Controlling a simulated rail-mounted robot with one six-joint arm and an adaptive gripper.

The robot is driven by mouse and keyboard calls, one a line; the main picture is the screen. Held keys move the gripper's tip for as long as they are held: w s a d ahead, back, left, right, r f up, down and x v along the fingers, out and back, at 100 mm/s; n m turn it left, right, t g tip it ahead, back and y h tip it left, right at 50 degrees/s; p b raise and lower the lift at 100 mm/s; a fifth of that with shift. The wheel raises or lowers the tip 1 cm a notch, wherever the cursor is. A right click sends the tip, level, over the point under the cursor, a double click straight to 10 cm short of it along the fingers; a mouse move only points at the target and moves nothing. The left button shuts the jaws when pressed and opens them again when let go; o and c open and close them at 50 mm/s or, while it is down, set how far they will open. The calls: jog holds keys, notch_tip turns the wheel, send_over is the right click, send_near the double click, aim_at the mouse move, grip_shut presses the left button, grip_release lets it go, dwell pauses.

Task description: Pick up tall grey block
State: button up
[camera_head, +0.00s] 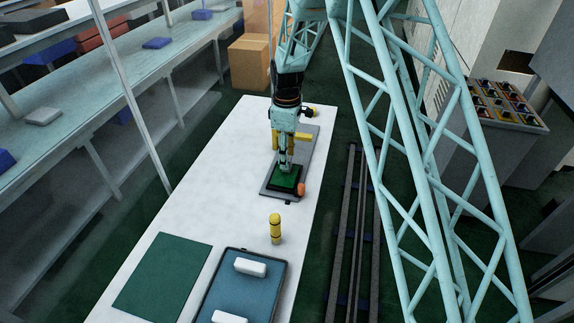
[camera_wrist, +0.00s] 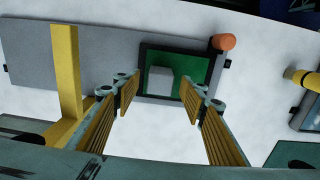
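In the wrist view, a light grey block (camera_wrist: 160,80) stands on a green board with a black frame (camera_wrist: 204,72). My gripper (camera_wrist: 158,96) is open, with one ribbed finger on each side of the block in the picture. Clear gaps show between the block and both fingers, and nothing is held. In the head view my gripper (camera_head: 286,164) points down over the green board (camera_head: 286,183). There the block cannot be told apart from the fingers.
The board sits on a grey plate (camera_wrist: 105,55) with a yellow upright (camera_wrist: 66,70) and an orange cylinder (camera_wrist: 224,42). A yellow cylinder (camera_head: 275,229), a blue tray (camera_head: 209,290) with white pieces and a green mat (camera_head: 162,275) lie nearer on the white table (camera_head: 215,170).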

jog(key=shift+f, duration=1.2)
jog(key=shift+c, duration=0.9)
jog(key=c, duration=0.9)
jog(key=shift+r, duration=0.15)
jog(key=shift+r, duration=1.7)
jog(key=s, duration=0.5)
jog(key=s+d+r, duration=0.1)
jog(key=s, duration=1)
jog(key=shift+d+r, duration=0.15)
jog(key=shift+d, duration=0.2)
